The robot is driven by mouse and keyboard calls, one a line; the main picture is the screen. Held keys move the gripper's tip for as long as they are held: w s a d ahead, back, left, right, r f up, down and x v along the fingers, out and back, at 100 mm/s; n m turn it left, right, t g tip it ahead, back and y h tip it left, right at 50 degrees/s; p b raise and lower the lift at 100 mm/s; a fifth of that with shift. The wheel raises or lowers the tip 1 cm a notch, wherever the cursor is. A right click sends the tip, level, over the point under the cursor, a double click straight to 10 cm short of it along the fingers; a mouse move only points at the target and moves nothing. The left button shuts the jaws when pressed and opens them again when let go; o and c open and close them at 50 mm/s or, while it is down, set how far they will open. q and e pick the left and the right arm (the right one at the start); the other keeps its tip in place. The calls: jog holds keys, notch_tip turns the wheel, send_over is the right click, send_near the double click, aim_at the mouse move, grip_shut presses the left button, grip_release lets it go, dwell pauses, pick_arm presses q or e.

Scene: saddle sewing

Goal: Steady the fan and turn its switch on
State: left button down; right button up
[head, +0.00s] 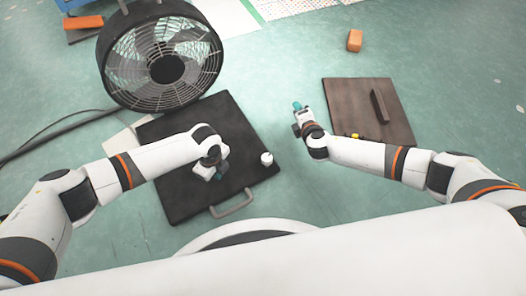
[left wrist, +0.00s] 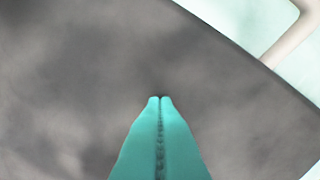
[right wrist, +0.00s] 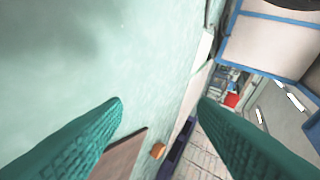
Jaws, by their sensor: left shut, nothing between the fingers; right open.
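The black round fan (head: 166,68) stands at the upper left in the head view, its grille facing me. I cannot make out its switch. My left gripper (head: 208,174) is shut and empty, low over the black board with a handle, in front of and apart from the fan. In the left wrist view its teal fingers (left wrist: 160,98) meet over the dark surface; contact cannot be told. My right gripper (head: 297,106) is to the right of the fan, well apart from it. The right wrist view shows its fingers (right wrist: 160,102) open with nothing between them.
The black board (head: 185,197) has a small white object (head: 267,159) near its right edge. A brown board (head: 345,95) with a dark bar lies at the right. An orange block (head: 354,41) lies behind it. A cable (head: 60,123) runs left of the fan. Green floor between the boards is clear.

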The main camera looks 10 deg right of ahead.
aim_at(264, 154)
pick_arm(q)
jog(key=shift+s+a+f, duration=0.15)
jog(key=shift+f, duration=0.1)
pick_arm(e)
jog(key=s+a+f+n+t, duration=0.1)
jog(key=s+n, duration=0.2)
jog(key=s+a+f+n+t+y, duration=0.1)
jog(key=s+n, duration=0.2)
jog(key=n, duration=0.1)
jog(key=s+a+f+n+y, duration=0.1)
jog(key=s+n, duration=0.2)
jog(key=s, duration=0.1)
jog(key=shift+f+n+t, duration=0.25)
jog(key=shift+n+t, duration=0.05)
jog(key=shift+t, duration=0.1)
jog(key=s+a+n+y, duration=0.2)
jog(key=s+n, duration=0.1)
jog(key=s+a+n+y, duration=0.2)
jog(key=s+n, duration=0.1)
jog(key=s+a+n+y, duration=0.1)
jog(key=s+n, duration=0.1)
jog(key=s, duration=0.1)
jog(key=shift+s+a+n+t+y, duration=0.4)
jog(key=shift+s+a, duration=0.1)
jog(key=shift+a, duration=0.1)
jog(key=x, duration=1.1)
jog(key=shift+w+a, duration=0.25)
